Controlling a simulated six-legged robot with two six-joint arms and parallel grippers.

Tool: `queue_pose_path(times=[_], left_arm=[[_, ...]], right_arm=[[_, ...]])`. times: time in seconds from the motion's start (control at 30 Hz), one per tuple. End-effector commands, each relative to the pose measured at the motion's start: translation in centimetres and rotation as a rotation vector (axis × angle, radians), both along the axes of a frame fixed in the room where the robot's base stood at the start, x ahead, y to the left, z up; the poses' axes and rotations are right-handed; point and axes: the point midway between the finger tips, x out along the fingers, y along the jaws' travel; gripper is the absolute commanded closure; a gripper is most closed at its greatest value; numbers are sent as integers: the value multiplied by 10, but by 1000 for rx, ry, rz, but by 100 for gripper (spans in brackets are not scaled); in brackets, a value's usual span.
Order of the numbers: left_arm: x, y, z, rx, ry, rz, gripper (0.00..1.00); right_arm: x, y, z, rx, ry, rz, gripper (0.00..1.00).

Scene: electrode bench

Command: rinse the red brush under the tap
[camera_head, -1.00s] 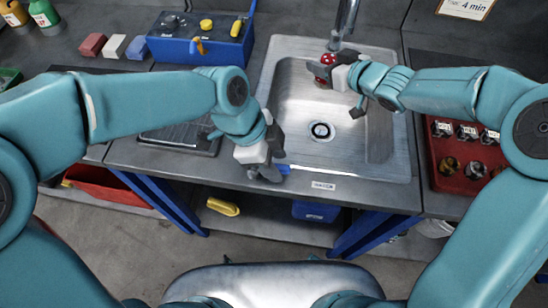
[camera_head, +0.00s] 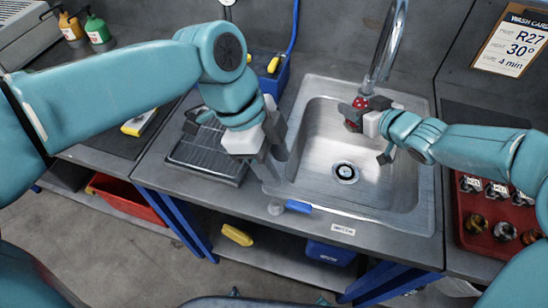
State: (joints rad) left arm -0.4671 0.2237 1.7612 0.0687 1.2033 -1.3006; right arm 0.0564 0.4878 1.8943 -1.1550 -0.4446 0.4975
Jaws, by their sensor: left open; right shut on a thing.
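The red brush (camera_head: 352,114) is over the back of the steel sink (camera_head: 318,178), close below the chrome tap (camera_head: 387,42). My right gripper (camera_head: 368,128) is shut on it and hides part of it. I cannot tell whether water runs or whether the brush touches the tap. My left gripper (camera_head: 268,163) is open and empty, above the sink's left rim beside the ridged drainer (camera_head: 205,155).
A small blue item (camera_head: 298,206) lies at the sink's front edge. A blue box (camera_head: 272,78) stands behind my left gripper. A red tray (camera_head: 487,240) with several parts is on the right. A wash card (camera_head: 510,42) hangs on the wall. The sink's middle is clear.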

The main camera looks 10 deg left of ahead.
Motion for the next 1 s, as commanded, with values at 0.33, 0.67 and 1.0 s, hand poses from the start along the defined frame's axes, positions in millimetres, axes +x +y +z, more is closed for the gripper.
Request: queue_pose_path(times=[0.33,0.67,1.0], left_arm=[[0,0,-5,0,0,0,55],[0,0,-29,0,0,0,55],[0,0,-55,0,0,0,55]], right_arm=[[-1,4,-2,0,-1,1,83],[-11,32,-3,0,-2,2,83],[-20,60,-3,-1,-3,2,83]])
